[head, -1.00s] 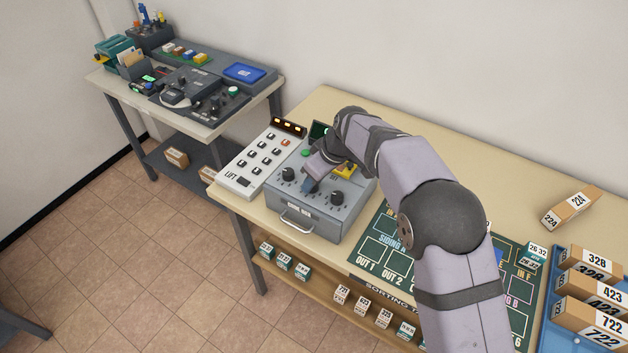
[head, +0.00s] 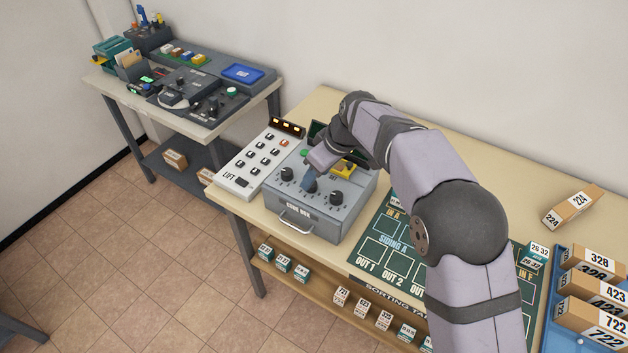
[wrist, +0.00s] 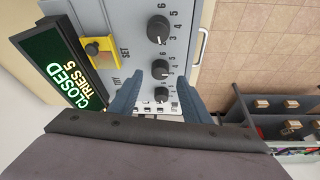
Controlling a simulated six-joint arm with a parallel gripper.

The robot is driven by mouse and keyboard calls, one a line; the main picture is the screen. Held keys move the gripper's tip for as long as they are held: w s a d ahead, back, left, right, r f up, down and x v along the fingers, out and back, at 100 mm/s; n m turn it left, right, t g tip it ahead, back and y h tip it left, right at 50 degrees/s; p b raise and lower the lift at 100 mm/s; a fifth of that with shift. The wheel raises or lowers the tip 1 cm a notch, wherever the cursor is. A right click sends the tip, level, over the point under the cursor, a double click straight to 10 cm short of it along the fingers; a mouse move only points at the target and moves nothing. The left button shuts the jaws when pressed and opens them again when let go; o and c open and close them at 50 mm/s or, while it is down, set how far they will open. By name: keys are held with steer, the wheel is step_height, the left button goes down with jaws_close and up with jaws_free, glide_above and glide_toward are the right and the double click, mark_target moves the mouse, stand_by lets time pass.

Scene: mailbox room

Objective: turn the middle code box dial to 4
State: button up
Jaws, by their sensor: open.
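The grey code box (head: 296,208) stands on the sorting table and carries three black dials in a row. The middle dial (head: 311,186) is at my fingertips and partly hidden in the head view; it also shows in the wrist view (wrist: 160,66). The right dial (head: 336,198) and left dial (head: 287,174) are uncovered in the head view. My gripper (head: 310,181) is open and points down at the middle dial, with its blue fingers (wrist: 169,76) close to that dial. I cannot tell whether they touch it. The middle dial's setting is not clear.
A yellow SET switch (wrist: 98,49) and a green display (wrist: 75,62) reading CLOSED, TRIES 5 are behind the dials. The LIFT keypad (head: 258,160) adjoins the box at left. The green sorting board (head: 375,249) lies to the right.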

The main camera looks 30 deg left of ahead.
steer(key=shift+b+v, duration=0.4)
steer(key=shift+v, duration=1.55)
steer(key=d+f+m+h, duration=0.3)
steer(key=d+m, duration=0.6)
steer(key=d, duration=1.9)
steer(key=s+d+f+m, duration=0.3)
steer(key=s+d, duration=0.5)
steer(key=s+d+f+m+h, duration=0.1)
steer(key=s+d+f+m, duration=0.2)
steer(key=s+d, duration=0.5)
steer(key=shift+s+d+m+g+h, duration=0.3)
steer(key=shift+s+m+g, duration=0.1)
steer(key=shift+s+m, duration=0.15)
steer(key=shift+a, duration=0.1)
